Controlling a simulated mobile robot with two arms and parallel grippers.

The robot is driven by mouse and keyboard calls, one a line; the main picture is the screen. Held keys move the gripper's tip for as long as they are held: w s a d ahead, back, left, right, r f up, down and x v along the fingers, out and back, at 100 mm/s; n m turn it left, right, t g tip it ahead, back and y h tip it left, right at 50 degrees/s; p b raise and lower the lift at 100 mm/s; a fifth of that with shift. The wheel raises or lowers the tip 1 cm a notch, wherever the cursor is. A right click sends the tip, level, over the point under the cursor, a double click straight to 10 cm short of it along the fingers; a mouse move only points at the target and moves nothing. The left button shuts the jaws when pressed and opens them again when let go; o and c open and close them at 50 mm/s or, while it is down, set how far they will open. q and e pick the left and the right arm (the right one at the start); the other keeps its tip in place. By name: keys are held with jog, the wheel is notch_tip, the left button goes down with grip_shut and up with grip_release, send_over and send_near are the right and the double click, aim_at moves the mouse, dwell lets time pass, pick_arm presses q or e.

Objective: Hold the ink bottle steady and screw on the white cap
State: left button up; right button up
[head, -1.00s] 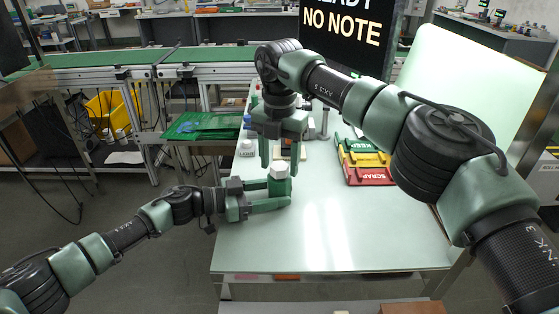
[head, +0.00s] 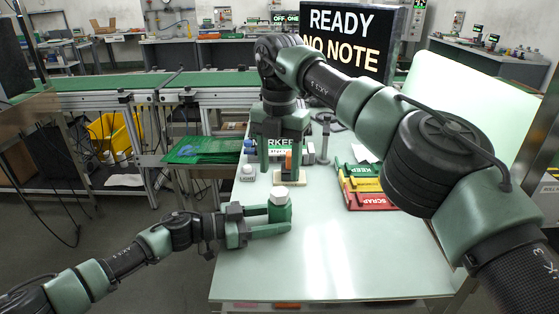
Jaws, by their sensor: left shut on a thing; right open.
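The ink bottle (head: 279,212) is green and stands upright near the left edge of the pale table. The white cap (head: 279,193) sits on top of its neck; how tightly it is seated cannot be told. My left gripper (head: 272,222) comes in from the left and is shut on the bottle's body, one finger in front. My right gripper (head: 284,160) points down, open and empty, above and behind the bottle, apart from the cap.
Red, yellow and green trays (head: 368,187) lie right of centre. A dark sign (head: 352,40) stands at the back. The table's front is clear.

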pick_arm(q)
jog(key=o, duration=1.6)
jog(key=shift+o, duration=0.2)
jog(key=v, duration=1.2)
jog(key=shift+f, duration=0.1)
